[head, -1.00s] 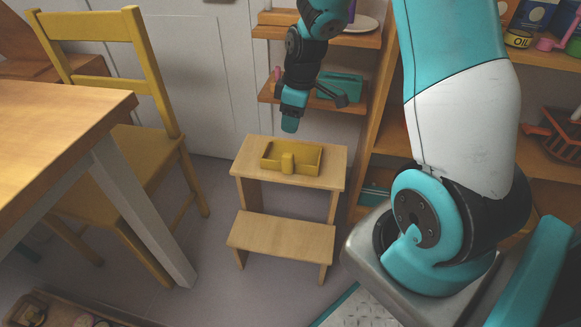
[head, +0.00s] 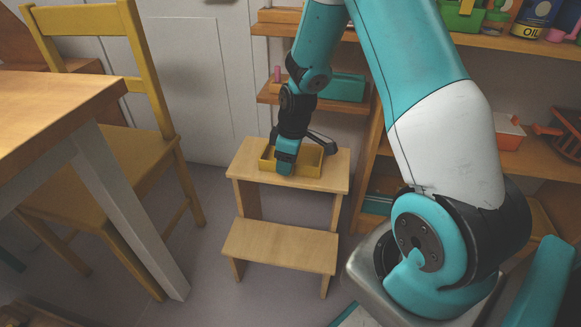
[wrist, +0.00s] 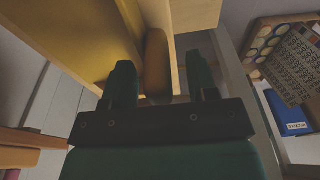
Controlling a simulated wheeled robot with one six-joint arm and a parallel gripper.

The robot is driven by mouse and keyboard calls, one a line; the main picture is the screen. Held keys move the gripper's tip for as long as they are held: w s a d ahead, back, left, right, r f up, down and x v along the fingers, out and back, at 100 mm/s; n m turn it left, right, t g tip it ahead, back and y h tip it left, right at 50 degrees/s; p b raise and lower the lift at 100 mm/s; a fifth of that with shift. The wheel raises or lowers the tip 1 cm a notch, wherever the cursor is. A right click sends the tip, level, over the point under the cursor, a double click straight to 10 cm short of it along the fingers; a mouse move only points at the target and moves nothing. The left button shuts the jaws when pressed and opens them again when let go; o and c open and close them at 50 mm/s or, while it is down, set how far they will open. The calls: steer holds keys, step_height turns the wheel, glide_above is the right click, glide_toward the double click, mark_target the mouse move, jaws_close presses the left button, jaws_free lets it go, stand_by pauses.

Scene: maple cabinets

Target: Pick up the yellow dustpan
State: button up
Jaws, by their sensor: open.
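The yellow dustpan (head: 309,160) lies on the top step of a wooden step stool (head: 243,160). It is a shallow tray with raised walls. My gripper (head: 285,172) is down at its near side and hides its short handle in the head view. In the wrist view my gripper (wrist: 158,64) is open, with one dark green finger on each side of the handle (wrist: 157,48). Gaps show between the fingers and the handle there. The dustpan's body fills the upper left of that view.
A yellow chair (head: 152,85) and a table (head: 60,110) stand to the left. Shelves (head: 440,45) with several items stand behind and to the right. The lower step (head: 280,245) is bare, and the floor around the stool is mostly clear.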

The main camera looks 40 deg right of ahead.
jaws_close()
steer(key=shift+r, duration=0.15)
step_height(320, 180, up, 23)
steer(key=p, duration=1.1)
steer(key=shift+f, duration=0.2)
